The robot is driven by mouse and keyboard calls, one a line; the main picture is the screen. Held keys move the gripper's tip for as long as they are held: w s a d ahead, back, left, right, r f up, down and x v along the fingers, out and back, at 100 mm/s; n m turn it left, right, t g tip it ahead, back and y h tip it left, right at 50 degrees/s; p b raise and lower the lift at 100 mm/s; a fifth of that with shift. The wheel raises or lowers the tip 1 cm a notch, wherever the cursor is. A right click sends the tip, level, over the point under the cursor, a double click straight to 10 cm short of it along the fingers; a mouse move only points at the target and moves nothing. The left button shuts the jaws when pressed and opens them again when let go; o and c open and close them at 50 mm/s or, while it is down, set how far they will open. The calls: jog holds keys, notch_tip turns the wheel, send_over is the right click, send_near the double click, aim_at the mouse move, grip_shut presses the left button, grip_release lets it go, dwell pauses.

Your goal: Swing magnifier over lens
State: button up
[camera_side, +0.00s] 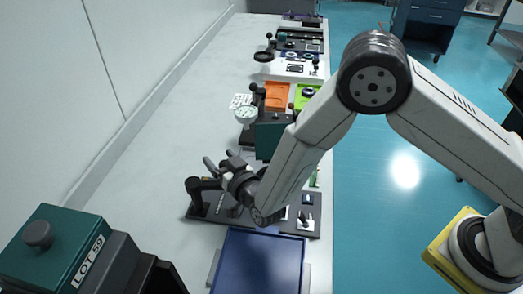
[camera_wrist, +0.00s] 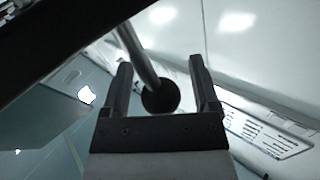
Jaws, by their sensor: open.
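My gripper (camera_side: 221,165) is open over the near station on the long white bench. In the wrist view my gripper (camera_wrist: 161,66) has its two fingers apart, with a black ball knob (camera_wrist: 160,97) on a metal rod (camera_wrist: 137,50) between them. Gaps show on both sides of the knob. In the side view a black post with a short arm (camera_side: 196,190) stands on the dark base plate (camera_side: 205,214), just left of my gripper. My wrist hides much of this station, and I cannot make out the magnifier's glass or the lens for certain.
A blue tray (camera_side: 258,262) lies in front of the station. A green box (camera_side: 270,135) stands behind my gripper. A teal LOT 59 unit (camera_side: 62,250) is at the near left. Other stations line the bench's far end; its left side is clear.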

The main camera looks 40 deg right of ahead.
jog(key=s, duration=0.7)
jog(key=shift+s+d, duration=0.15)
jog(key=shift+s, duration=0.15)
jog(key=shift+r, duration=0.1)
jog(key=shift+r, duration=2.45)
jog(key=shift+d, duration=0.1)
jog(key=d+n+g, duration=0.1)
jog(key=d+g, duration=0.7)
jog(key=d, duration=0.3)
jog(key=s+d+g, duration=0.7)
jog(key=s+d, duration=0.6)
jog(key=s, duration=0.1)
jog(key=shift+f+n+h, duration=0.15)
jog(key=shift+n+h, duration=0.15)
jog(key=shift+n, duration=0.1)
